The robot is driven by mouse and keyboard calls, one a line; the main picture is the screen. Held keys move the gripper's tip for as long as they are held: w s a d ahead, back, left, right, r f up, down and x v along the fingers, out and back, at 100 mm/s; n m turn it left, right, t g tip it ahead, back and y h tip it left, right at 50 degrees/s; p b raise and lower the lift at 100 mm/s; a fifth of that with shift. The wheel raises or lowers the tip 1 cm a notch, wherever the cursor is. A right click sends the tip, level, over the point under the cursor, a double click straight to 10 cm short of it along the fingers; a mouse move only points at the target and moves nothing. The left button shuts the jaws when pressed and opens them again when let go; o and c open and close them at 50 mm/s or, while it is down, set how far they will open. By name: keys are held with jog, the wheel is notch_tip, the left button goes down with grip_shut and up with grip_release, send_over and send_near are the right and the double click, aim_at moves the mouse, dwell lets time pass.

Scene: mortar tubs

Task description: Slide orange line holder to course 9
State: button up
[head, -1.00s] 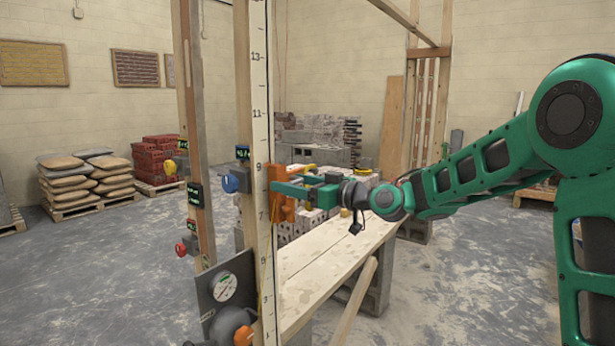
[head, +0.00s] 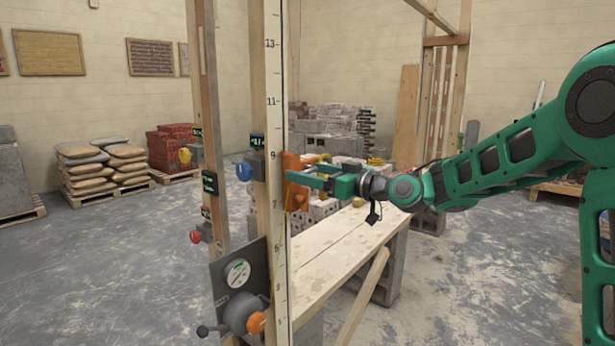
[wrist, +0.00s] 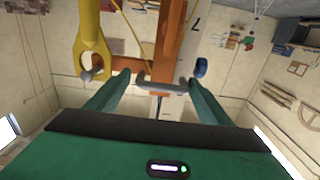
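The orange line holder (head: 291,182) sits on the numbered pole (head: 275,120) in the head view. Its upper part is level with the 9 mark and it reaches down near the 7. My gripper (head: 300,178) is at its right side, at the holder's middle height. In the wrist view, the two fingers of my gripper (wrist: 160,88) stand apart with a grey bar (wrist: 163,86) of the holder (wrist: 170,40) between their tips. I see no clear grip on the bar.
Left of the pole are a blue knob (head: 244,171), a yellow knob (head: 185,155), a red knob (head: 195,236) and a dial panel (head: 237,272). A yellow looped piece (wrist: 92,45) is close to the left finger.

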jog(key=v, duration=1)
jog(key=s+d+f+m+g+h, duration=0.35)
jog(key=s+d+f+h, duration=0.25)
jog(key=s+d+f, duration=0.3)
jog(key=s+d+f+m+g+h, duration=0.2)
jog(key=s+d+f+m+h, duration=0.3)
jog(key=d+f, duration=0.5)
jog(key=s+d+f+m+g+h, duration=0.1)
jog(key=s+d+m+g, duration=0.2)
jog(key=s, duration=1)
jog(key=s+d+f+m+g+h, duration=0.1)
jog(key=s+d+m, duration=0.4)
jog(key=s, duration=0.9)
jog(key=d+f+g, duration=0.1)
jog(key=d+g, duration=0.1)
jog(key=d, duration=0.1)
jog(key=shift+d+f+h, duration=0.2)
jog(key=shift+f+h, duration=0.1)
